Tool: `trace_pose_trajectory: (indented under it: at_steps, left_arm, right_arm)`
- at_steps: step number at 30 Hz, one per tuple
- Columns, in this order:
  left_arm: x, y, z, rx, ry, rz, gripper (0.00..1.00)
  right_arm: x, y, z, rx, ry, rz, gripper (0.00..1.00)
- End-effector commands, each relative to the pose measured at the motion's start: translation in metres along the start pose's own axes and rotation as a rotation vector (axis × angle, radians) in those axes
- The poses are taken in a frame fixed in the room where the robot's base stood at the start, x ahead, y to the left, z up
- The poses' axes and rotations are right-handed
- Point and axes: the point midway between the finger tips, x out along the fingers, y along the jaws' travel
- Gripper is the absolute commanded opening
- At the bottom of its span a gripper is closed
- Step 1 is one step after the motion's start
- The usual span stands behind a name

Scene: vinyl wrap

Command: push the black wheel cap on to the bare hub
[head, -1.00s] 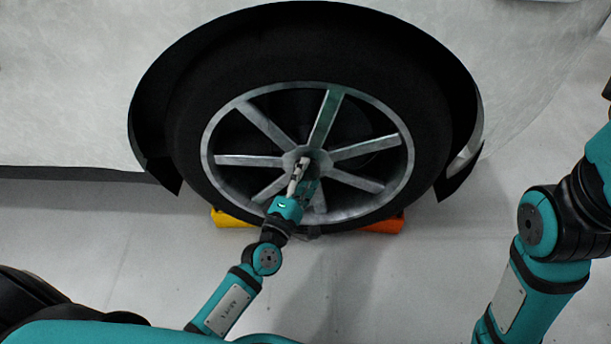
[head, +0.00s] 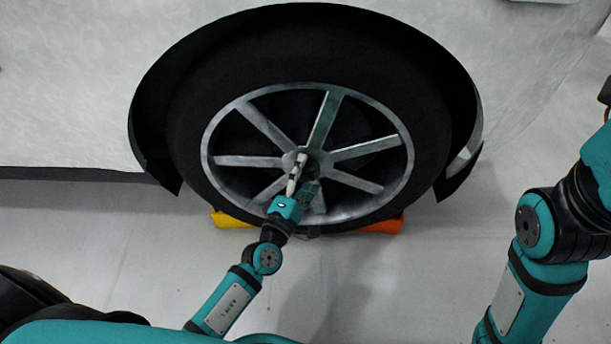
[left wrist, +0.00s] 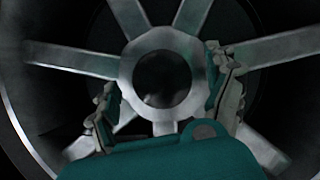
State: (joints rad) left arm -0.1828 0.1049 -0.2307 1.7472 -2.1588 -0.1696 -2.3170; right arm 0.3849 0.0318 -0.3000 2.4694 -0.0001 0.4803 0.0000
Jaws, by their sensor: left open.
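The silver spoked wheel (head: 338,114) stands upright in the car's wheel arch, with its hub (head: 316,157) at the middle. In the left wrist view the hub ring (left wrist: 138,65) surrounds a dark round centre (left wrist: 162,78). I cannot tell whether this dark disc is the black cap or the hub's open recess. My left gripper (head: 304,170) is in front of the hub and lower spokes, partly covering them in the head view. In the left wrist view its fingers (left wrist: 165,95) are spread apart, one each side of the hub, with nothing held between them. My right gripper is out of view.
A yellow block (head: 231,218) and an orange block (head: 382,224) sit on the floor at the tyre's base. The black tyre (head: 205,105) and the pale car panel (head: 70,90) surround the wheel. The grey floor (head: 380,285) in front looks clear.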

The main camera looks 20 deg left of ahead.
Motion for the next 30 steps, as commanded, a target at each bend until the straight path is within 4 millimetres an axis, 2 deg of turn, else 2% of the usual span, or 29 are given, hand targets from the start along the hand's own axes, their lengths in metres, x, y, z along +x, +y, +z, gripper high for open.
trace_pose_trajectory:
  at_steps: [8, 11, 21, 25, 30]
  left_arm:
    - [-0.007, -0.002, 0.0, 0.0, -0.001, -0.004, 0.87]
    - [-0.021, -0.002, 0.0, 0.002, -0.001, -0.004, 0.87]
    - [-0.092, -0.001, 0.0, 0.002, -0.002, -0.005, 0.87]
    - [-0.109, -0.001, 0.0, 0.001, -0.001, -0.003, 0.87]
    - [-0.119, -0.001, 0.0, 0.001, -0.001, -0.001, 0.87]
  right_arm:
    - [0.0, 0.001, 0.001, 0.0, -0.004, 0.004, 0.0]
    - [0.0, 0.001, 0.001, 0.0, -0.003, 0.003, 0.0]
    - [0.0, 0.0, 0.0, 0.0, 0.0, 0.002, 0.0]
    - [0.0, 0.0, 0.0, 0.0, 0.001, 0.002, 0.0]
    - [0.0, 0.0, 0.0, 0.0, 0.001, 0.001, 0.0]
